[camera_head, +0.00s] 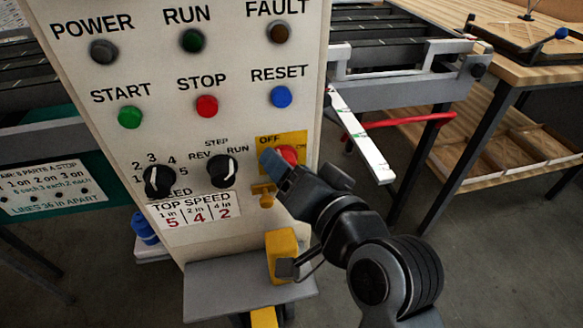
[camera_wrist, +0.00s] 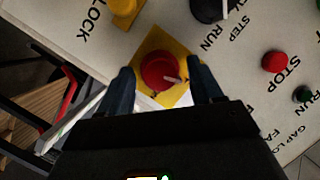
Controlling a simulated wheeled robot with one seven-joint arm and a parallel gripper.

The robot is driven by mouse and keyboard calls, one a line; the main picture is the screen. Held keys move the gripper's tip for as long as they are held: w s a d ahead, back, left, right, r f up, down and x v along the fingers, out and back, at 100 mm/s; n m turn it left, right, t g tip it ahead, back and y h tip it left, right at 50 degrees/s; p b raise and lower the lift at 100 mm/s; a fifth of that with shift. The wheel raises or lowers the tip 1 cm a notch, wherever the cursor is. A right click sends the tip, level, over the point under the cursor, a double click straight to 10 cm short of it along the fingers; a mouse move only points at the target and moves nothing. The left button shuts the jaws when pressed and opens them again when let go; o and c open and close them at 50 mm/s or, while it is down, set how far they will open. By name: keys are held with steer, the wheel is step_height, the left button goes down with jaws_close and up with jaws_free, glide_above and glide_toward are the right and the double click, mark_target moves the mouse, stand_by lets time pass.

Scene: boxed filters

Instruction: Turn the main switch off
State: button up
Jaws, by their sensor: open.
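The main switch is a red rotary knob (camera_head: 290,154) on a yellow plate (camera_head: 298,138) marked OFF at its upper left, at the panel's lower right. In the wrist view the red knob (camera_wrist: 158,70) has a pale mark pointing right and slightly down. Which label it points to is unclear. My gripper (camera_head: 272,163) is open at the plate, partly covering it in the head view. In the wrist view its two dark fingers (camera_wrist: 160,78) stand either side of the knob with visible gaps. Contact cannot be told.
The cream panel (camera_head: 235,120) also carries a black mode selector (camera_head: 222,171), speed dial (camera_head: 159,181), and START (camera_head: 131,117), STOP (camera_head: 206,105) and RESET (camera_head: 281,96) buttons. A yellow hasp (camera_head: 263,195) sits just below the switch, and a yellow block (camera_head: 282,254) lower down.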

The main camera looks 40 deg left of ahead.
steer(key=v, duration=0.8)
steer(key=shift+b, duration=0.45)
steer(key=shift+f, duration=0.1)
